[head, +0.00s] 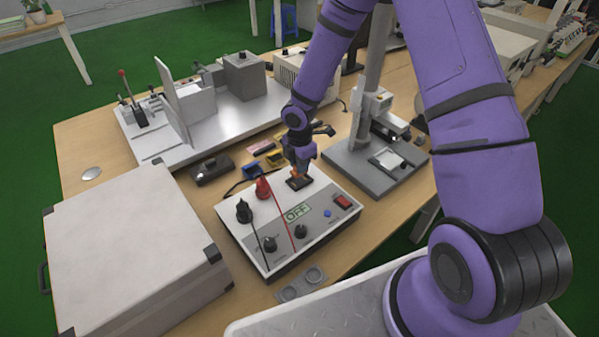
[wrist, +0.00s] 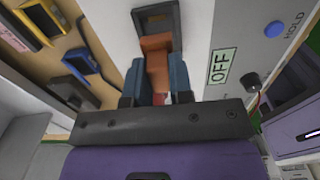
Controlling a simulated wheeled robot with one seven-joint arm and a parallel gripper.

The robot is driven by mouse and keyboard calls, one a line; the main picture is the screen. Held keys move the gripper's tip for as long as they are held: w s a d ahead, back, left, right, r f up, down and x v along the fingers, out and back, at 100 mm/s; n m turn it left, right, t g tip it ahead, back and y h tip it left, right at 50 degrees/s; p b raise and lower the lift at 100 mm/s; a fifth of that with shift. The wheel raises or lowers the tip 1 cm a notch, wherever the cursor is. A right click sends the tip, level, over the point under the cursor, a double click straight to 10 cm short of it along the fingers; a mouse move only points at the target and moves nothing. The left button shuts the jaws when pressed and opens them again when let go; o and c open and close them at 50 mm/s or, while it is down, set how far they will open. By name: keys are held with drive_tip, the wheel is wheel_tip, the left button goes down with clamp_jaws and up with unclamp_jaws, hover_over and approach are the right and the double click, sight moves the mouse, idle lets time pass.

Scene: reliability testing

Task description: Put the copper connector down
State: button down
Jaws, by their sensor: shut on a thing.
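The copper connector (wrist: 156,62) is an orange-brown block between the two blue fingertips of my gripper (wrist: 157,80) in the wrist view. My gripper is shut on it. The connector's far end lies over or in a black-framed slot (wrist: 157,14) on the white control box; I cannot tell whether it touches. In the head view my gripper (head: 300,174) points down over the back part of the control box (head: 228,210), and only a little orange of the connector shows beneath it.
The control box carries black and red knobs, a red switch (head: 342,201) and an OFF display (head: 296,212). Small yellow and blue parts (head: 262,147) lie behind it. A large grey case (head: 130,245) stands left, and a grey stand (head: 375,170) stands right.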

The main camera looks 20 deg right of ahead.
drive_tip(key=shift+f, duration=1.75)
drive_tip(key=shift+f, duration=0.1)
drive_tip(key=c, duration=1)
unclamp_jaws()
wheel_tip(320, 180, up, 12)
drive_tip(key=shift+r, duration=0.25)
